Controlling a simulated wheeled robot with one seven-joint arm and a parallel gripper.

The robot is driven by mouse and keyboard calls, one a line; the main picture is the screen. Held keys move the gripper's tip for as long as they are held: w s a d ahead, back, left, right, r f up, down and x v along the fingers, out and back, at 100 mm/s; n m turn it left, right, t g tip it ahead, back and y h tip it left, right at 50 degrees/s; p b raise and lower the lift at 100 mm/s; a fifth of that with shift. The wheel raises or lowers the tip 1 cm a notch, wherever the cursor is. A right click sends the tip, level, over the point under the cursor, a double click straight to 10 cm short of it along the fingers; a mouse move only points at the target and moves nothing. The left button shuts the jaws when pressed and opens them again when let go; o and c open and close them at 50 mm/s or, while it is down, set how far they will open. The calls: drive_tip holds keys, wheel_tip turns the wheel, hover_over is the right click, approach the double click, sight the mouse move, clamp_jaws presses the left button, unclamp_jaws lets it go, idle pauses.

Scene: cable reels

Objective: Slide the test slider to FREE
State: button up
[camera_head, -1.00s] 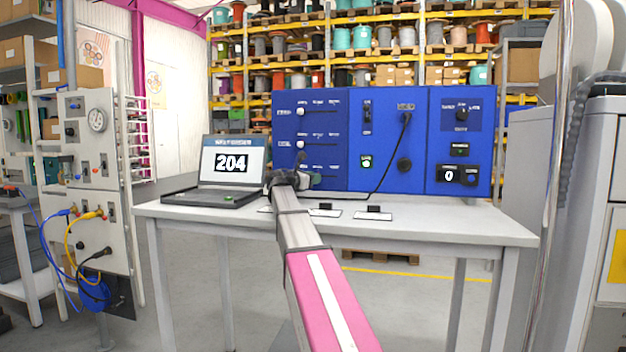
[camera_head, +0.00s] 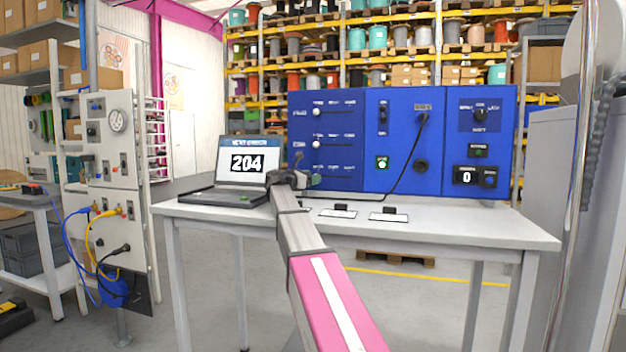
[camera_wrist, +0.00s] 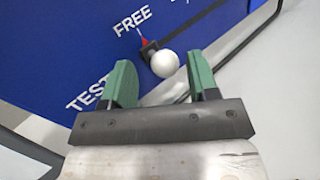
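The test slider shows in the wrist view as a white ball knob (camera_wrist: 163,64) on a dark stem with a red pointer. The pointer lies just under the FREE label (camera_wrist: 132,22); the TEST label (camera_wrist: 88,93) is to the lower left. My gripper (camera_wrist: 163,82) is open, its green fingers apart; the knob appears between and just beyond the tips, with no visible contact. In the head view my gripper (camera_head: 304,181) is at the lower left of the blue panel (camera_head: 343,97), covering part of the lowest slider row, so its knob cannot be made out there.
Two other white slider knobs (camera_head: 316,112) sit on the rows above. A laptop (camera_head: 240,165) showing 204 stands left of my gripper on the table (camera_head: 470,220). Small labelled plates (camera_head: 389,215) lie in front of the panel. A black cable hangs across the panel.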

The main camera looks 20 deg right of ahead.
drive_tip(key=shift+s+a, duration=0.1)
drive_tip(key=v, duration=1)
drive_tip(key=shift+s+a+f, duration=0.1)
drive_tip(key=shift+a, duration=0.15)
